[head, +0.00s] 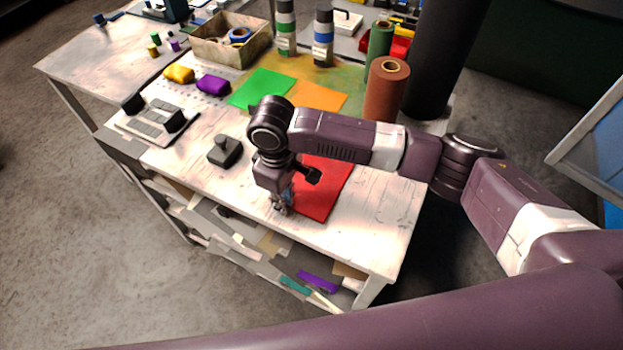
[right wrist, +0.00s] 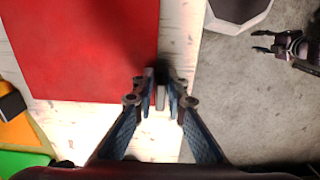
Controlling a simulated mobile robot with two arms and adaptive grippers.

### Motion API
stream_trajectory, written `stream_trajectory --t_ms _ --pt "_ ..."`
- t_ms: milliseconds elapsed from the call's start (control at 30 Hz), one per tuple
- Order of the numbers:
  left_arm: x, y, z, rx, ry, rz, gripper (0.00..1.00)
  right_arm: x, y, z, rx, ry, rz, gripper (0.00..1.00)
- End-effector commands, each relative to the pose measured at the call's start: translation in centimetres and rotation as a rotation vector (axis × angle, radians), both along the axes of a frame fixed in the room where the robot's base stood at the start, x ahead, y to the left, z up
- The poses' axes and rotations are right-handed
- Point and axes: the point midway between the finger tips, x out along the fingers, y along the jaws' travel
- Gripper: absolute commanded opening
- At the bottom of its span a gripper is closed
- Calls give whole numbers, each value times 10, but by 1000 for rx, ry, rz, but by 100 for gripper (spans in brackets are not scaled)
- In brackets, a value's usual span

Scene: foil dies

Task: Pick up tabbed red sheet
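The red sheet (head: 324,190) lies flat on the near part of the white worktable. It also fills the upper left of the right wrist view (right wrist: 85,45). A small pale tab (right wrist: 160,97) stands at its edge. My right gripper (head: 281,207) is low over the sheet's left edge, pointing down. In the right wrist view its fingertips (right wrist: 161,84) are close together, one on each side of the tab, with hardly any gap. My arm hides part of the sheet in the head view. My left gripper (right wrist: 265,42) shows only in the right wrist view, over the floor, fingers apart and empty.
Green (head: 262,88) and orange (head: 319,96) sheets lie farther back. A dark block with a knob (head: 225,151) and a grey fixture (head: 157,119) stand to the left. A brown roll (head: 386,90) stands behind my arm. The table's front strip (head: 375,245) is clear.

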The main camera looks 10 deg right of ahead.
Motion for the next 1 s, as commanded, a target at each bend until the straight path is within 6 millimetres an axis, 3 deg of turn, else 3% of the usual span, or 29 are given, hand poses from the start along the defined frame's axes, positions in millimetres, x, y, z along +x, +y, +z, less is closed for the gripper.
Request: stream_trajectory --t_ms 67,167,400,667,867,1000 --pt "2 0 0 0 -2 0 40 0 0 0 0 0 0 11" --pt "-2 0 -1 1 4 0 40 0 0 0 0 0 0 0" --pt "-20 2 -2 3 29 1 40 1 0 1 0 -1 0 0" --pt "-22 2 -2 4 32 2 40 1 0 4 1 -2 0 0" --pt "-19 2 -5 4 28 2 40 2 1 22 3 -5 1 0" --pt "-16 1 -10 3 24 3 40 2 1 50 4 -7 1 0"
